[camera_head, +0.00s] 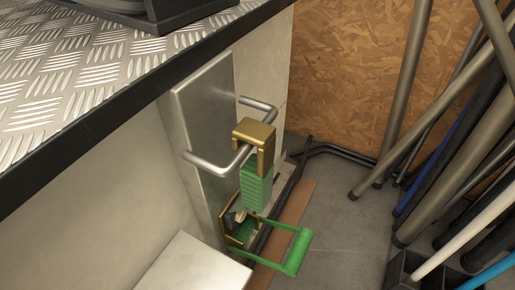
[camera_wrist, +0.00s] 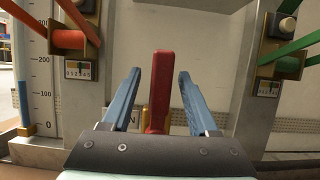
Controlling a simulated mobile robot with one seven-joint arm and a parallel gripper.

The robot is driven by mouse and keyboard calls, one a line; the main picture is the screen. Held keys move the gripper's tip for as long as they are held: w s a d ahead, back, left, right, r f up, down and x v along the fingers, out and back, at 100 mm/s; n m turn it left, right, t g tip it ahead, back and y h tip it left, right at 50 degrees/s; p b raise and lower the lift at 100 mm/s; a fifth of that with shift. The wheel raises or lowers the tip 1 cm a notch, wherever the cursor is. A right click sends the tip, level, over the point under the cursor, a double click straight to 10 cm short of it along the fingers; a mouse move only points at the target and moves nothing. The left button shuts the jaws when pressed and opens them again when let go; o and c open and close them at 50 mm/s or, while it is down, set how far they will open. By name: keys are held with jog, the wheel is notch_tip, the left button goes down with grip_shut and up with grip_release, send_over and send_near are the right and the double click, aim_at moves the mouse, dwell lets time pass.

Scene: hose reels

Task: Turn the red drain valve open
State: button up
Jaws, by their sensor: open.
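In the wrist view a flat red handle (camera_wrist: 160,88), which looks like the red drain valve's lever, stands upright in front of a pale wall. My gripper (camera_wrist: 159,74) is open, with one blue finger on each side of the handle. Gaps show between the handle and both fingers, so it is not clamped. The handle's lower end and mount are mostly hidden behind my gripper's dark body. Neither the red handle nor my gripper can be made out in the head view.
In the wrist view, brass brackets with coloured bars flank my gripper at left (camera_wrist: 82,45) and right (camera_wrist: 282,58). In the head view, a green handle (camera_head: 297,252) juts from a metal panel (camera_head: 205,130) below a tread-plate top (camera_head: 100,60). Pipes (camera_head: 405,90) lean at right.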

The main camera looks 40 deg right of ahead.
jog(key=v, duration=0.9)
jog(key=shift+s, duration=0.3)
jog(key=shift+d, duration=0.1)
